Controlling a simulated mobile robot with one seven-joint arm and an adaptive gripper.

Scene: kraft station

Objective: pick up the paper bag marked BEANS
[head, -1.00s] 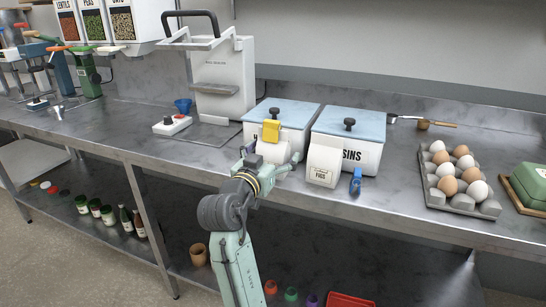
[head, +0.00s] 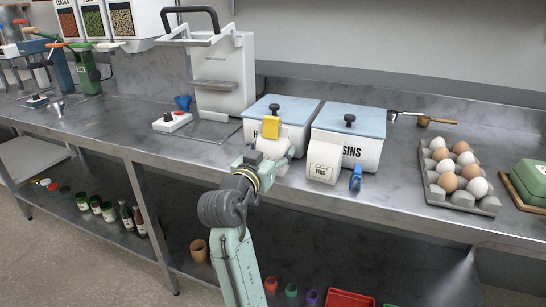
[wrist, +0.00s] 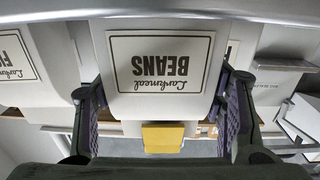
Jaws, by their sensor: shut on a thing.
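The BEANS paper bag (wrist: 160,72) fills the middle of the wrist view, its framed label upside down there. A yellow clip (wrist: 163,137) sits at its top. In the head view the white bag (head: 268,149) with the yellow clip (head: 270,127) stands out in front of the left blue-lidded bin. My gripper (head: 268,166) is shut on the bag, one finger on each side; it also shows in the wrist view (wrist: 160,100). I cannot tell whether the bag's base is clear of the counter, as my gripper hides it.
A FIGS bag (head: 323,161) is close on the right, with a blue clip (head: 356,179) beside it. Two blue-lidded bins (head: 348,124) stand behind. An egg tray (head: 460,201) is further right.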

